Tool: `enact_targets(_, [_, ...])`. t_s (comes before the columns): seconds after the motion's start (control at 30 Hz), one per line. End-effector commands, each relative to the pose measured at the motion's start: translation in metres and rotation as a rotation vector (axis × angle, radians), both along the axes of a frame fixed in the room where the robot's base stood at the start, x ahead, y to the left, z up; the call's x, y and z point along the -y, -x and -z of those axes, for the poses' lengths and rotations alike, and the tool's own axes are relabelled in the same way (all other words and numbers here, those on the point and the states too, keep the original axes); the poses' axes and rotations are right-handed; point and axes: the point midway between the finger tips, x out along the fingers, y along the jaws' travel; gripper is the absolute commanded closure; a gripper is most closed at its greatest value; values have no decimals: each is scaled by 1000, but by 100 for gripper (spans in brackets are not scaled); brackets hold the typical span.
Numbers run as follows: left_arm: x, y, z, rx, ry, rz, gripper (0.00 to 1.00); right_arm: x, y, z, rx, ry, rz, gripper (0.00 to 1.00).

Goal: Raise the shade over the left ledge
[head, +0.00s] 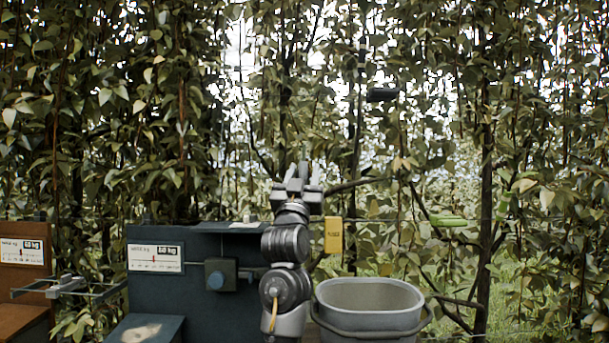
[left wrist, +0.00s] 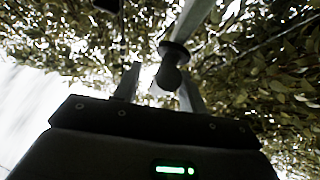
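My left gripper (head: 297,182) points upward near the middle of the head view, in front of the foliage. In the left wrist view its two fingers (left wrist: 160,88) stand apart. A dark rounded knob (left wrist: 170,76) with a collar, on a pale rod (left wrist: 196,18), shows between or beyond them. I see no firm contact, and its depth is unclear. I cannot pick out the shade or the left ledge with certainty. My right gripper is not in view.
A dark teal box (head: 205,240) with a scale label stands left of my arm, and an orange-brown box (head: 24,270) farther left. A grey bucket (head: 325,292) stands to the right. A yellow tag (head: 333,236) and a dark hanging block (head: 383,94) are near the foliage.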

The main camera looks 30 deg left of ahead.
Motion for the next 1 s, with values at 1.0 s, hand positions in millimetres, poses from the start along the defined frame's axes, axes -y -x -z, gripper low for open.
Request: enact_targets(1.0, [27, 70, 76, 1, -1, 1, 59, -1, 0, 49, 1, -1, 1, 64])
